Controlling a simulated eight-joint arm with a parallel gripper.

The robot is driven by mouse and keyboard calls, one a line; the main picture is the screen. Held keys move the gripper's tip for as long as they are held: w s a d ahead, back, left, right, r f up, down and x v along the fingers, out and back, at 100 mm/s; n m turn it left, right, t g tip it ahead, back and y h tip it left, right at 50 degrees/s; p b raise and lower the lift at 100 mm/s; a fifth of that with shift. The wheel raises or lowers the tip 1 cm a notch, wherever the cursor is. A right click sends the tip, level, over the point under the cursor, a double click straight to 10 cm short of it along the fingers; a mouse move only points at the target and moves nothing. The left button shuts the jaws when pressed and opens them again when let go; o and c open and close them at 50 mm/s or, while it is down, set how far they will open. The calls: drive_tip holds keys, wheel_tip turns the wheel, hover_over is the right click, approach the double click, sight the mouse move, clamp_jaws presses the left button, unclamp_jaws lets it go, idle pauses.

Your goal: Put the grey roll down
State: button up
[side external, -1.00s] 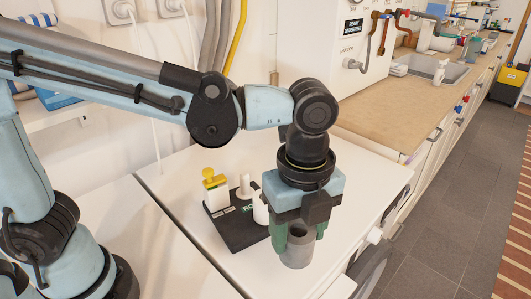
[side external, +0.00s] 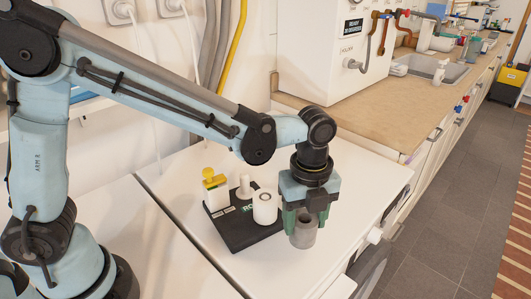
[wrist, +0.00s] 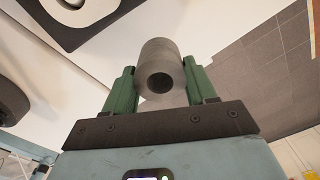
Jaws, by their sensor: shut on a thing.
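The grey roll (side external: 304,233) is a short hollow cylinder, held upright between the green fingers of my gripper (side external: 302,222). In the wrist view the grey roll (wrist: 160,68) sits between both fingers (wrist: 160,88), its round hole facing the camera. My gripper is shut on it. The roll is over the white top (side external: 345,215), right of the black base; I cannot tell whether it touches the surface.
The black base (side external: 238,233) carries a white roll (side external: 265,206), a pale peg (side external: 244,186) and a white block with a yellow top (side external: 214,189). The white top behind the gripper is clear.

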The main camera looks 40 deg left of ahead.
drive_tip(key=shift+f, duration=1.95)
drive_tip(key=shift+f, duration=0.15)
drive_tip(key=o, duration=1.2)
drive_tip(key=shift+c, duration=0.2)
wheel_tip(320, 180, up, 12)
drive_tip(key=shift+r, duration=0.2)
drive_tip(key=shift+f, duration=0.1)
